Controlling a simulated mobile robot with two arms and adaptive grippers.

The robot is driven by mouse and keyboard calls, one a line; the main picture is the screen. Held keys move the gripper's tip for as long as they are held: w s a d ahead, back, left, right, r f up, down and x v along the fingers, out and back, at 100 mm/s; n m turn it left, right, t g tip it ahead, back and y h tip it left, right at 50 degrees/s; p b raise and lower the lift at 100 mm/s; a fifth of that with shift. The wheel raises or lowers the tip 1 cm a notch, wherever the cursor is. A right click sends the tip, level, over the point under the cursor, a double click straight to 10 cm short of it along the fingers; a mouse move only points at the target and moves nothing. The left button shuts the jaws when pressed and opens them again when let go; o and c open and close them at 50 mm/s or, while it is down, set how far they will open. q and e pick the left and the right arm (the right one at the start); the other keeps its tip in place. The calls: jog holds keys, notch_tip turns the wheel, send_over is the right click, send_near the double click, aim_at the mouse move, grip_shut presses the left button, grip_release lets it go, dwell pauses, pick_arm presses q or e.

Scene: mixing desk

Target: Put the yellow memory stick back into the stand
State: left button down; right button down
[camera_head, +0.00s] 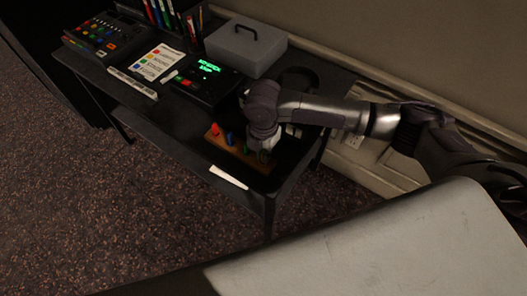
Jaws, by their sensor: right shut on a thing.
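The wooden stand (238,149) lies near the right front of the dark desk. A red stick (215,129) and a blue stick (230,138) stand upright in it, and a bit of green (263,156) shows further right. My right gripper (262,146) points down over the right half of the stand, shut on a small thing. The thing is hidden by the fingers; by its place it is most likely the yellow memory stick, though no clear yellow shows. I cannot tell whether it touches the stand. My left gripper is out of view.
A grey box with a handle (246,48), a device with a green display (206,83), a card (157,62) and a mixer (103,35) fill the back and left of the desk (180,127). A white strip (229,177) lies at the front edge.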

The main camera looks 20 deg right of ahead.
jog(key=shift+f, duration=0.45)
jog(key=c, duration=1.2)
grip_release()
jog(key=shift+r, duration=0.15)
notch_tip(320, 180, up, 12)
